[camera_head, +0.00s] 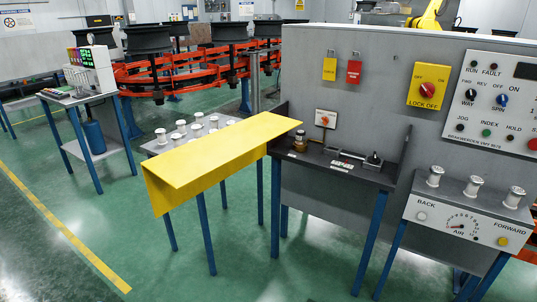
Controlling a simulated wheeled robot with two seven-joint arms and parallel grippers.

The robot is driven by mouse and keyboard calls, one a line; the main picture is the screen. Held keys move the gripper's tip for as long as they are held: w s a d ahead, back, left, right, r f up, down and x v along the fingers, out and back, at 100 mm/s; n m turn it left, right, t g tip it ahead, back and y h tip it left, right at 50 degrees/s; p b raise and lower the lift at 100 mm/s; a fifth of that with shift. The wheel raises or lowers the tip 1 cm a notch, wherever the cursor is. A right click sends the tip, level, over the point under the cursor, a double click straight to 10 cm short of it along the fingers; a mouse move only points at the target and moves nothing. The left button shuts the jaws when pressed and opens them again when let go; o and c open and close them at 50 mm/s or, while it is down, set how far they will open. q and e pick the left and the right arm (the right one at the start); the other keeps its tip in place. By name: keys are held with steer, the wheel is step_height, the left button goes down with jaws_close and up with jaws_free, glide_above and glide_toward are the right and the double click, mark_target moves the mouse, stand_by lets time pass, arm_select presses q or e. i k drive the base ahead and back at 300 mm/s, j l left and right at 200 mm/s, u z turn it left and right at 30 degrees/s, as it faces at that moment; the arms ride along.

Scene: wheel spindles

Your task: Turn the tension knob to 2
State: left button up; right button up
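No knob in the head view bears a tension label that I can read. A dark shelf (330,170) in the middle carries a small brass-coloured round part (300,144) at its left and a dark knob-like part (374,160) at its right. A light slotted strip (348,160) lies between them. A small white plate with an orange-red knob (325,119) stands behind the shelf. Any scale numbers here are too small to read. Neither of my grippers is in view.
A yellow sloped cover (220,155) juts out left of the shelf. A grey panel carries a yellow lock-off switch (428,86) and a control box (500,100). A stand with an air dial (462,222) and several spindles is at right. Green floor lies open at left.

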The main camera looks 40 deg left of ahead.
mark_target(374, 159)
steer(key=j+z, duration=0.35)
steer(key=j, duration=0.8)
steer(key=j+z, duration=0.35)
steer(key=j, duration=0.8)
steer(key=k+j, duration=0.1)
steer(key=j, duration=1.3)
steer(key=k+j, duration=0.15)
steer(key=j, duration=0.55)
steer(key=k+j, duration=0.1)
steer(key=j, duration=0.65)
steer(key=k+l, duration=0.1)
steer(key=l, duration=0.7)
steer(key=k+l, duration=0.1)
steer(key=l, duration=0.7)
steer(key=k+l, duration=0.1)
steer(key=l, duration=0.7)
steer(key=i+l, duration=0.45)
steer(key=l, duration=0.15)
steer(key=i+l, duration=0.5)
steer(key=l, duration=0.1)
